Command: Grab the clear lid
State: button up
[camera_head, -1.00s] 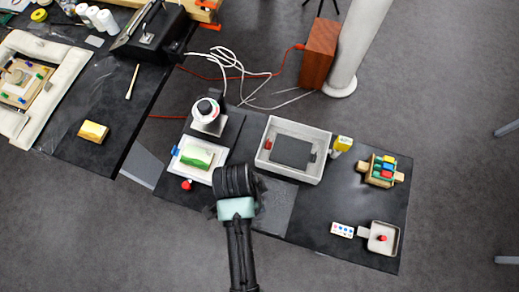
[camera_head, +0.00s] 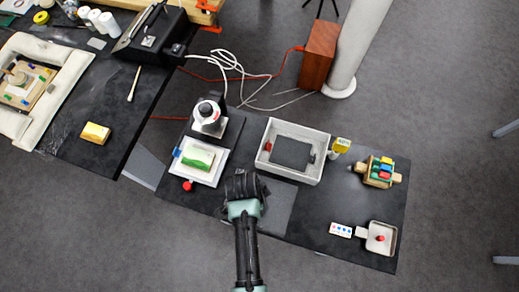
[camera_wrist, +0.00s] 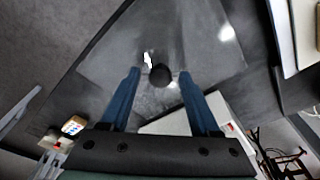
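The clear lid is a see-through square panel with a dark round knob; it lies flat on the black table, showing in the wrist view (camera_wrist: 205,50) and as a greyish panel in the head view (camera_head: 281,206). In the wrist view my gripper (camera_wrist: 159,74) is open, its two blue fingers apart and the knob appearing between the fingertips. I cannot tell whether the tips are down at the knob's height. In the head view my gripper (camera_head: 242,186) is over the lid's left side and hides part of it, including the knob.
A white open bin (camera_head: 318,172) stands just behind the lid. A white tray (camera_head: 181,171) with a green-topped block (camera_head: 198,158) is to the left, beside a red knob (camera_head: 187,186). A dotted card (camera_head: 341,230) and small pan (camera_head: 392,248) are at right.

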grip_shut()
jog(key=shift+r, duration=0.1)
